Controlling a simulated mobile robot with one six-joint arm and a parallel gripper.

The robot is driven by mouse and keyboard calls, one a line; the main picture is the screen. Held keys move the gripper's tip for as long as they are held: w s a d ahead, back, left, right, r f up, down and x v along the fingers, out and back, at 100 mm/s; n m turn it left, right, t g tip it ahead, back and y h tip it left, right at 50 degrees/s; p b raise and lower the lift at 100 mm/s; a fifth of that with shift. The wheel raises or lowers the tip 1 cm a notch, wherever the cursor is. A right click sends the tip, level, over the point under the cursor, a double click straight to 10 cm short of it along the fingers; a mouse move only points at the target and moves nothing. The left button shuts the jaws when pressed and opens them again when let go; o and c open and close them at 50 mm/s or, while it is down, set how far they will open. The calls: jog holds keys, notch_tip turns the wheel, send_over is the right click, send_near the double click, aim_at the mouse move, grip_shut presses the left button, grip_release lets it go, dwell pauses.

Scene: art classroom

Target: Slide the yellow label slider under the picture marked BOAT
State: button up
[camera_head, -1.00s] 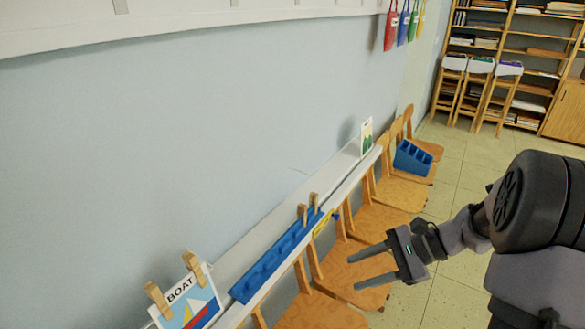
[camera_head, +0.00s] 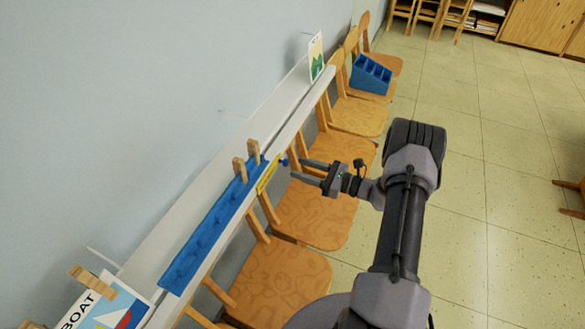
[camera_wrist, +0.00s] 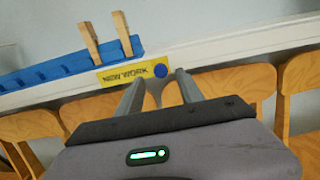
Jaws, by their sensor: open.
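The yellow label slider (camera_head: 267,175) sits on the front of the white wall ledge, below the right end of the blue rail. In the wrist view the slider (camera_wrist: 123,76) reads NEW WORK and has a round blue knob (camera_wrist: 160,70) at its right end. My gripper (camera_head: 297,169) is open, its fingers pointing at the ledge close to the knob. In the wrist view the knob shows just beyond and between the fingertips (camera_wrist: 158,79); I cannot tell whether they touch it. The BOAT picture (camera_head: 112,303) is at the lower left, partly cut off by the frame.
The blue rail (camera_head: 205,232) carries two wooden clothespins (camera_head: 246,160). Another picture (camera_head: 316,57) stands farther along the white ledge (camera_head: 290,96). Wooden chairs (camera_head: 275,275) line up below the ledge, close under my arm. A blue holder (camera_head: 371,75) rests on one chair.

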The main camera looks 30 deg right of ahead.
jog(key=shift+x, duration=1.85)
jog(key=shift+d, duration=0.1)
grip_shut()
